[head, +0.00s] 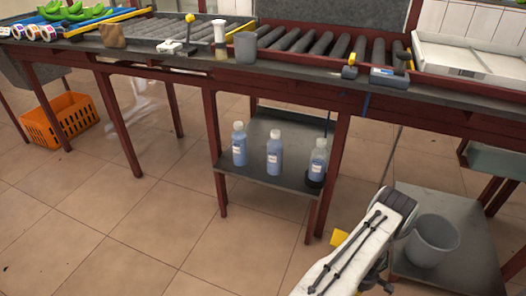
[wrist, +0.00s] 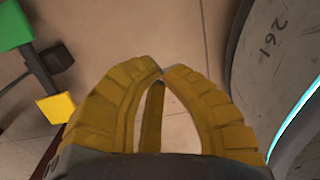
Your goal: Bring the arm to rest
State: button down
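My gripper (wrist: 162,74) shows in the wrist view with its two yellow ribbed fingers curving together. In the head view my white arm link (head: 350,252) rises from the bottom edge, right of the middle, and bends at a dark grey joint. The gripper's fingers cannot be made out clearly there.
A long work table (head: 290,72) with rollers runs across the back. Under it, a low shelf (head: 270,190) holds several blue bottles. A grey bucket (head: 432,242) stands on a low platform close right of my arm. An orange crate (head: 62,122) is far left. The front-left floor is clear.

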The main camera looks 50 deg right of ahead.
jog(key=w+r+p, duration=0.3)
jog(key=w+r, duration=0.2)
jog(key=r, duration=0.4)
jog(key=w+d+r+m+h+p, duration=0.1)
jog(key=w+r+p, duration=0.2)
jog(key=w+r, duration=0.45)
jog(key=w+r+p, duration=0.3)
jog(key=w+r, duration=0.1)
jog(key=r, duration=0.6)
jog(key=w+a+r+t+p, duration=0.1)
jog(key=w+a+r+p, duration=0.4)
jog(key=r, duration=0.6)
jog(key=w+a+r+p, duration=0.2)
jog(key=w+a+r, duration=0.4)
jog(key=r, duration=0.6)
jog(key=w+a+r+m+t+p, duration=0.15)
jog(key=a+r+p, duration=0.75)
jog(key=a+r, duration=1)
jog(key=s+a+r+m+p, duration=0.1)
jog(key=s+a+r+p, duration=0.3)
jog(key=s+a+r, duration=0.1)
jog(key=s+a+r+m+y+p, duration=0.1)
jog(key=s+a+r+p, duration=0.3)
jog(key=r, duration=0.5)
jog(key=shift+s+a+r+t+p, duration=0.35)
jog(key=shift+a+r+t+p, duration=0.1)
jog(key=shift+a, duration=0.95)
jog(key=shift+d, duration=0.15)
